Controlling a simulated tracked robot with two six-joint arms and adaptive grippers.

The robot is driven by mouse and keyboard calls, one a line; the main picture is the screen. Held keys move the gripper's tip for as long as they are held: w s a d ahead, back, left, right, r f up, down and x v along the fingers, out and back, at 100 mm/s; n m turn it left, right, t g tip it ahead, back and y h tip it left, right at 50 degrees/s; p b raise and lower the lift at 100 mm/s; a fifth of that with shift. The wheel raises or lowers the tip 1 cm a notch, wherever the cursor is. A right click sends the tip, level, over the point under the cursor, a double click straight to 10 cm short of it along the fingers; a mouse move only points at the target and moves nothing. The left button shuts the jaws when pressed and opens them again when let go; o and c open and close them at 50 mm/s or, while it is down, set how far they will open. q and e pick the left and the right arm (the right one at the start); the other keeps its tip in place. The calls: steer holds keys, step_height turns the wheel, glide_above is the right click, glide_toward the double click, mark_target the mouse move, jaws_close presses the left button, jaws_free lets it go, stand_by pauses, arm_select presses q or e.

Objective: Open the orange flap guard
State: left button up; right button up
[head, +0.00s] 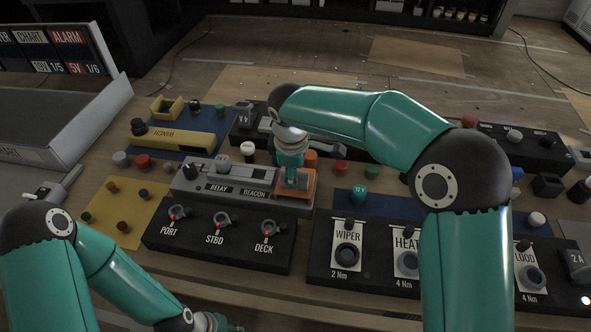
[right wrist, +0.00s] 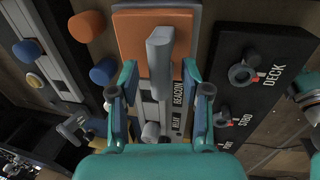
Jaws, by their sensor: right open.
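The orange flap guard (head: 309,184) is at the right end of the grey RELAY/BEACON panel (head: 236,188) in the head view. In the right wrist view it is a flat orange plate (right wrist: 130,42) with a grey upright bar (right wrist: 160,55) in front of it. My right gripper (head: 292,180) is over the guard and hides part of it. In the right wrist view its fingers (right wrist: 160,92) are open, one on each side of the grey bar, with gaps between. My left gripper (head: 220,323) is at the bottom edge, partly cut off, away from the guard; its jaws are unclear.
The black PORT/STBD/DECK switch panel (head: 217,236) stands in front of the grey panel. The WIPER/HEAT panel (head: 330,272) is to the right. A yellow WINCH unit (head: 172,140) is behind left. Coloured knobs, including an orange one (right wrist: 85,25), stand close to the guard.

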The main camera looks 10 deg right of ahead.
steer(key=shift+c, duration=0.3)
jaws_close()
